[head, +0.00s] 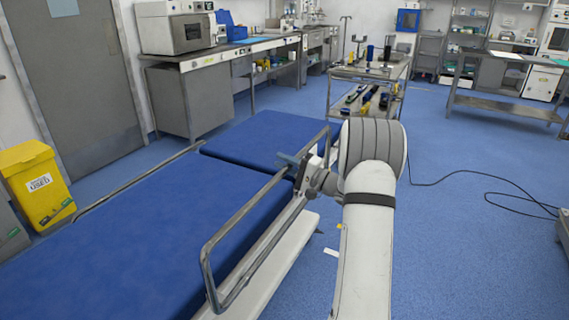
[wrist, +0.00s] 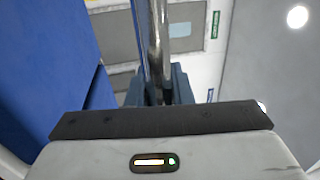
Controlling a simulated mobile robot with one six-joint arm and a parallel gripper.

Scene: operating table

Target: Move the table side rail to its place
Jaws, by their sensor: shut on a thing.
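The table side rail (head: 242,214) is a grey metal tube loop along the right, near side of the operating table (head: 140,230). The table has a blue mattress in two sections. My gripper (head: 292,164) is shut on the rail's upper bar, near its far end. In the wrist view the bar (wrist: 158,40) runs upright between the blue-grey fingers (wrist: 158,85). The rail stands roughly upright beside the mattress edge. My arm hides part of its far end, and I cannot tell whether its lower part is seated on the table.
A second rail (head: 130,183) lines the table's left side. A steel trolley (head: 370,72) with tools stands beyond the table. A yellow bin (head: 38,185) is at the left. A black cable (head: 480,172) lies on the open blue floor at the right.

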